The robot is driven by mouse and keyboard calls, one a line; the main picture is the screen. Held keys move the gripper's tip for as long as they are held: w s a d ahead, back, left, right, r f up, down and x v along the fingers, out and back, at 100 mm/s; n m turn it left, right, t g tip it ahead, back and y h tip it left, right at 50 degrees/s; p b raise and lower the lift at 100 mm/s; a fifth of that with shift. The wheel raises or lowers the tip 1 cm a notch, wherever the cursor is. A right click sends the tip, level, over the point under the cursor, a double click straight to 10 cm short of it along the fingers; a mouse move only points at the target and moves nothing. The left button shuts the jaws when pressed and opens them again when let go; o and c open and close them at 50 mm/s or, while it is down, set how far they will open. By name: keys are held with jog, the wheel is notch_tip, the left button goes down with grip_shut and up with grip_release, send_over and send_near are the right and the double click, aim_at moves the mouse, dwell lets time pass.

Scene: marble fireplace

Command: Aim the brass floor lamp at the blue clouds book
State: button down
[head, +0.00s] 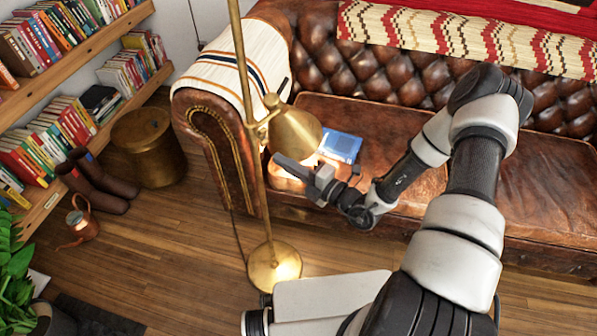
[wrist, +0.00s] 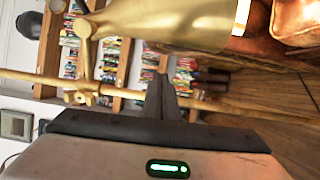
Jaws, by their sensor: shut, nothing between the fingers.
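The brass floor lamp (head: 297,133) stands in front of the sofa's left arm, its shade tilted down to the right. Its bright light falls on the seat's left end and the near left edge of the blue clouds book (head: 341,146), which lies flat on the seat cushion. My gripper (head: 280,161) is shut and empty, just below the shade and beside the pole. In the wrist view, the closed fingers (wrist: 162,90) point up toward the shade (wrist: 170,22), with the pole (wrist: 35,81) crossing behind. I cannot tell whether they touch the lamp.
The brown leather sofa (head: 400,130) fills the back, a striped throw (head: 215,75) over its left arm. The lamp's round base (head: 274,266) stands on the wood floor. A brass drum table (head: 148,148), boots (head: 100,185) and bookshelves (head: 60,135) are at left. Floor between them and the lamp is clear.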

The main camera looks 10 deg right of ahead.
aim_at(292, 142)
jog(key=w+b, duration=0.1)
jog(key=w, duration=0.3)
jog(key=shift+w, duration=0.2)
jog(key=shift+w+d+r, duration=0.1)
jog(key=shift+w+d, duration=0.1)
jog(key=shift+w, duration=0.15)
jog(key=w+d+n, duration=0.2)
jog(key=n, duration=0.1)
jog(key=shift+w+d+p, duration=0.1)
jog(key=shift+d+p, duration=0.1)
jog(key=shift+p, duration=0.1)
